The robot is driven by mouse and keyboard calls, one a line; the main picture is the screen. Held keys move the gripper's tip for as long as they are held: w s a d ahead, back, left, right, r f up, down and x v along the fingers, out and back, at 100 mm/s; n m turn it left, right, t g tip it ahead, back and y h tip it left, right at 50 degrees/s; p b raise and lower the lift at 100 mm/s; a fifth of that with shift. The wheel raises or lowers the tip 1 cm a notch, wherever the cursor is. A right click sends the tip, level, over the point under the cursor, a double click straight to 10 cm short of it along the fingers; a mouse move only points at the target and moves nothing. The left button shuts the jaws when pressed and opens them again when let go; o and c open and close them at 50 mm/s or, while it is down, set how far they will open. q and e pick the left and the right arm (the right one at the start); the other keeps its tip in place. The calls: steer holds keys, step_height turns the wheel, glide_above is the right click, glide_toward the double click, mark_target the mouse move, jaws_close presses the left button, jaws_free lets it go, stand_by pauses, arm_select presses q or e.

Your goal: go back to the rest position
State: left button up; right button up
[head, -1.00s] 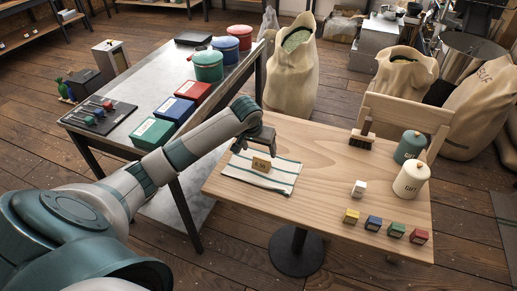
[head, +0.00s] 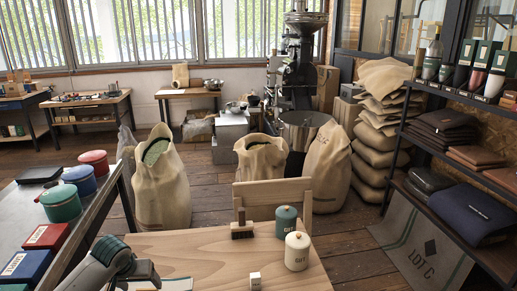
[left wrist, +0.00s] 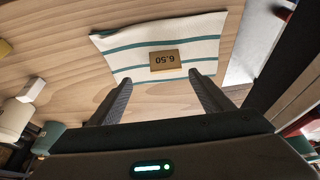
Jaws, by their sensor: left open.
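My left gripper (left wrist: 160,98) is open and empty in the left wrist view, with its two fingers apart over the wooden table (left wrist: 62,60). A white cloth with green stripes (left wrist: 125,42) lies flat on the table beyond the fingertips. My right gripper is in neither view.
On the table (head: 205,250) stand a brush (head: 242,228), a green canister (head: 286,222), a cream canister (head: 297,251) and a white block (head: 255,281). A chair back (head: 275,198) stands behind. Left is a metal table (head: 20,212) with boxes and tins. Sacks stand beyond; a shelf (head: 455,140) is right.

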arm_select(q)
steer(key=s+d+f, duration=0.2)
steer(key=s+d+f+m, duration=0.1)
steer(key=s+d+f, duration=0.1)
steer(key=s+d, duration=0.1)
steer(key=s+d+f+m+h, duration=0.1)
steer(key=s+d+f, duration=0.1)
steer(key=s+d, duration=0.1)
steer(key=shift+s+d+f, duration=0.1)
steer(key=shift+d+f, duration=0.1)
steer(key=shift+f, duration=0.15)
steer(key=s+d+f+m, duration=0.1)
steer(key=s+d, duration=0.2)
steer(key=s, duration=0.7)
steer(key=s+d+m, duration=0.1)
steer(key=s+d, duration=0.2)
steer(key=s, duration=0.7)
steer(key=s+d+f, duration=0.1)
steer(key=s+d, duration=0.2)
steer(key=s, duration=0.7)
step_height(320, 180, down, 28)
steer(key=g, duration=0.2)
steer(key=s+a+f+g+b, duration=0.1)
steer(key=s+a+f, duration=0.1)
steer(key=s+f, duration=1.7)
steer(key=shift+a+f+m+b, duration=0.3)
steer(key=shift+a+m+b, duration=0.05)
steer(key=shift+a+m, duration=0.05)
